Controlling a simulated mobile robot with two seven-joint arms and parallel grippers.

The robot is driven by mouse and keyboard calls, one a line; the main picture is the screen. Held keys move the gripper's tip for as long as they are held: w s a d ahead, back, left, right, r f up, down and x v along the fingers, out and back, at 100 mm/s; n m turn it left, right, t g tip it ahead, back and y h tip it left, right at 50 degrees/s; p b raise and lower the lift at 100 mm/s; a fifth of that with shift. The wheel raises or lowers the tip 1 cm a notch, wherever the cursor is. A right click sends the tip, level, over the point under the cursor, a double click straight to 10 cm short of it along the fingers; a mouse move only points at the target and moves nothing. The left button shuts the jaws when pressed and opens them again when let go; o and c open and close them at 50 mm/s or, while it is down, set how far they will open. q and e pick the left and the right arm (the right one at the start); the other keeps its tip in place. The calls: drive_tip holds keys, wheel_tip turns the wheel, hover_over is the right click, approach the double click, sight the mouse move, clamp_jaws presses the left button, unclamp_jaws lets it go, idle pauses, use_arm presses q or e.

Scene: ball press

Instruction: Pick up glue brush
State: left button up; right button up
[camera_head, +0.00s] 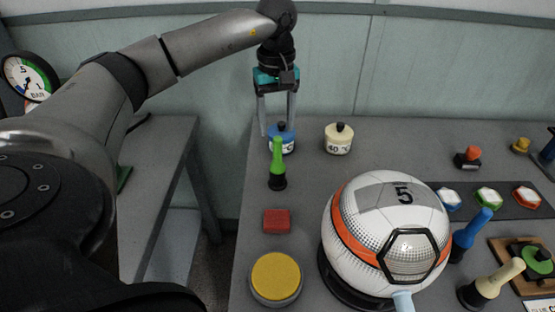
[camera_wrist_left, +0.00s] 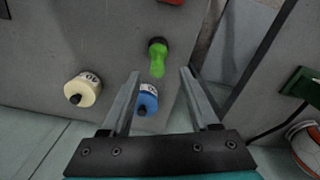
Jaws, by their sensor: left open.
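Three brush-like handles stand upright in black holders: a green one (camera_head: 277,158), a blue one (camera_head: 474,230) and a cream one (camera_head: 497,279). I cannot tell by label which is the glue brush. My left gripper (camera_head: 277,125) points down, open and empty, above the far left part of the table, just behind and above the green handle. In the left wrist view the green handle (camera_wrist_left: 157,62) shows between and beyond the open fingertips (camera_wrist_left: 160,75), apart from them. My right gripper is not in view.
A blue pot (camera_head: 284,139) stands close behind the green handle, with a cream pot (camera_head: 339,140) to its right. A red block (camera_head: 276,221) and a yellow button (camera_head: 275,278) lie in front. A large ball (camera_head: 355,215) fills the middle. The table's left edge is near.

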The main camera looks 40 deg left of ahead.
sight(277, 138)
use_arm(q)
drive_tip(key=f, duration=0.3)
drive_tip(key=f+b, duration=0.1)
drive_tip(key=f, duration=0.1)
drive_tip(key=shift+w+a+f, duration=0.2)
drive_tip(key=shift+w+f, duration=0.05)
drive_tip(key=shift+w, duration=0.15)
drive_tip(key=c, duration=0.5)
clamp_jaws()
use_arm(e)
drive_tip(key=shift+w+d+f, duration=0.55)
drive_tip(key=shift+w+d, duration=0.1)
